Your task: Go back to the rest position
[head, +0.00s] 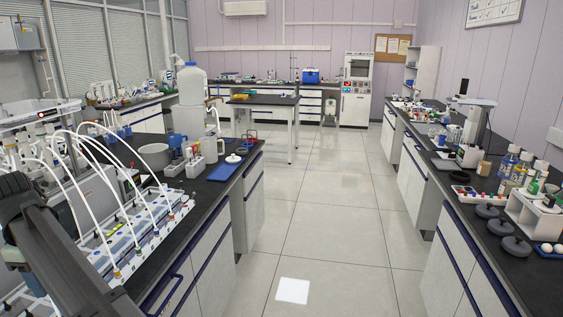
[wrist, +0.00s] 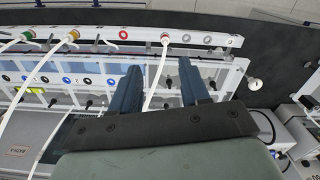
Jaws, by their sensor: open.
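My gripper (wrist: 160,66) shows in the wrist view with its two blue fingers spread apart. A thin white tube (wrist: 157,75) runs through the gap between the fingers; I cannot tell whether it touches either one. The tube ends at a red-ringed port (wrist: 165,37) on a white rail just beyond the fingertips. Nothing is clamped between the fingers. In the head view my dark arm (head: 60,250) crosses the lower left corner, beside the reactor rack (head: 150,235). My fingers are not visible in that view.
Several white tubes (head: 88,170) arch over the rack on the left bench. A blue tray (head: 209,185), a grey bowl (head: 154,157) and a large jug (head: 192,85) stand behind it.

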